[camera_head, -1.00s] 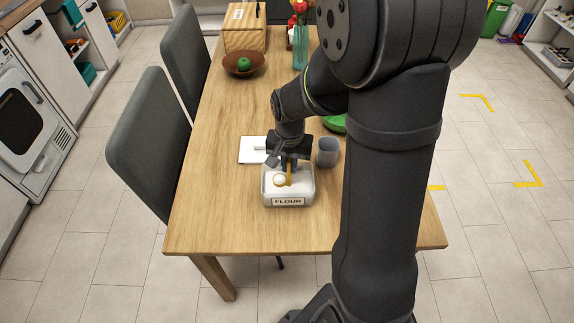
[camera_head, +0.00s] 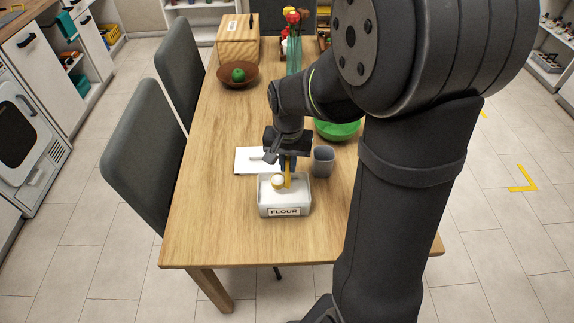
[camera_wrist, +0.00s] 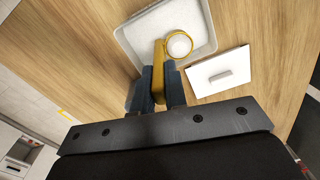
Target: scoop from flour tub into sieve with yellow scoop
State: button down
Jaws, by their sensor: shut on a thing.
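The white flour tub (camera_head: 285,211), labelled FLOUR, stands near the table's front edge. My gripper (camera_head: 287,163) is above its back part, shut on the handle of the yellow scoop (camera_head: 288,180). In the wrist view my gripper (camera_wrist: 158,88) grips the yellow handle (camera_wrist: 159,65), and the scoop's round bowl holds a white heap of flour (camera_wrist: 180,46). The scoop bowl is over the tub (camera_wrist: 135,35); its exact height is hard to tell. A green round bowl-like thing (camera_head: 338,131), partly behind my arm, stands farther back; I cannot tell whether it is the sieve.
A grey cup (camera_head: 323,163) stands right of the tub. A white lid-like plate with a handle (camera_head: 246,161) lies behind-left of it. A brown bowl with a green fruit (camera_head: 238,86), a wooden box (camera_head: 238,48) and a flower vase (camera_head: 294,55) are farther back. The table's left side is clear.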

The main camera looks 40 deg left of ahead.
jog(key=shift+w+d+r, duration=0.15)
jog(key=shift+r, duration=1.1)
jog(key=w+d+f+m, duration=0.2)
jog(key=w+d, duration=0.4)
jog(key=w, duration=0.4)
jog(key=w+d+f+m, duration=0.25)
jog(key=w+d, duration=0.45)
jog(key=w, duration=0.4)
jog(key=w+d+f, duration=0.2)
jog(key=w+d, duration=0.1)
jog(key=d, duration=0.4)
jog(key=w+d+f+m, duration=0.1)
jog(key=w+d, duration=0.3)
jog(key=d, duration=0.4)
jog(key=w+d+f+m, duration=0.1)
jog(key=w+d+f, duration=0.2)
jog(key=d, duration=0.5)
jog(key=shift+w+f, duration=0.15)
jog(key=shift+w, duration=0.1)
